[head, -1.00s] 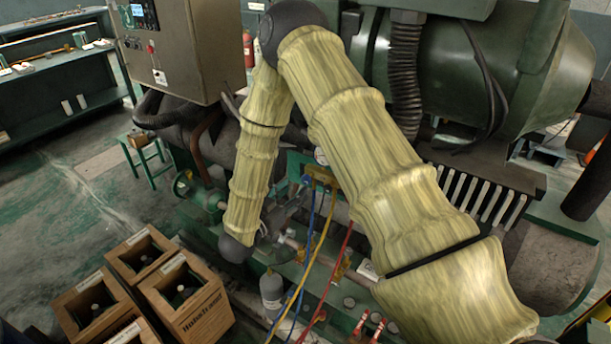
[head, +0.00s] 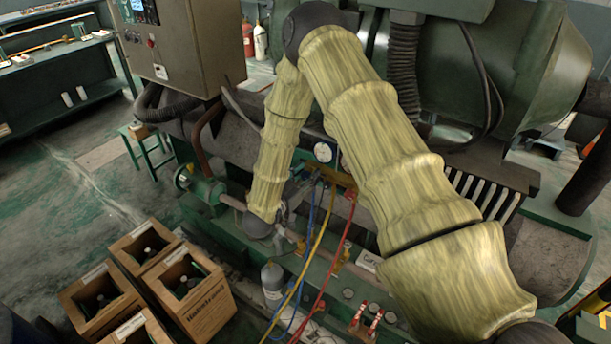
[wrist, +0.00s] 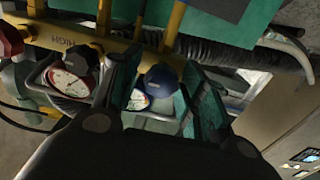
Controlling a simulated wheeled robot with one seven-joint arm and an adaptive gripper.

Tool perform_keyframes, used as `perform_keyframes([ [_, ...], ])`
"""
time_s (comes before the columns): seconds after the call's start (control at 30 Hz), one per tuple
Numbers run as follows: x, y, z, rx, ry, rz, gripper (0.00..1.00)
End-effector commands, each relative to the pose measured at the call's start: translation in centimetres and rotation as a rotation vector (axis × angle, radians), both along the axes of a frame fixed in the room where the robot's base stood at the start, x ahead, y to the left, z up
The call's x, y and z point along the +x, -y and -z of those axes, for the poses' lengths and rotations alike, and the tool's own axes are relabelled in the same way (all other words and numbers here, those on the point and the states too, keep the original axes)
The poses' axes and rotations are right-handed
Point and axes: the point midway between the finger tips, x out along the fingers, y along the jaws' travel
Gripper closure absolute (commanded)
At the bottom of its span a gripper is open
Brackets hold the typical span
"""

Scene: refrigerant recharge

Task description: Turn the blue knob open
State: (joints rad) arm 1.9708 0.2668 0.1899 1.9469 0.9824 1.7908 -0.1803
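The blue knob (wrist: 162,79) shows in the wrist view, on a brass manifold (wrist: 125,38), with a white-faced gauge (wrist: 138,100) partly hidden beside it. My gripper (wrist: 160,92) is open, with one dark finger on each side of the blue knob. Gaps show between the knob and the fingers, and I see no contact. In the head view the manifold (head: 338,177) stands just right of my wrist. The blue knob and the fingertips cannot be made out clearly there.
A gauge with a red rim (wrist: 70,80), a dark knob (wrist: 80,59) and a red knob (wrist: 10,40) sit left of my gripper. Yellow (head: 318,245), blue and red hoses hang below the manifold.

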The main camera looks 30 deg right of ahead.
Motion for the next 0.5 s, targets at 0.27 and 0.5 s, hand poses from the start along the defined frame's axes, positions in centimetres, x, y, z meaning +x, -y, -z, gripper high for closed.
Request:
perform_keyframes([
  [0.27, -0.01, -0.02, -0.02, 0.000, 0.000, 0.000, 0.97],
  [0.5, 0.00, -0.03, -0.01, -0.013, -0.030, 0.000, 0.97],
])
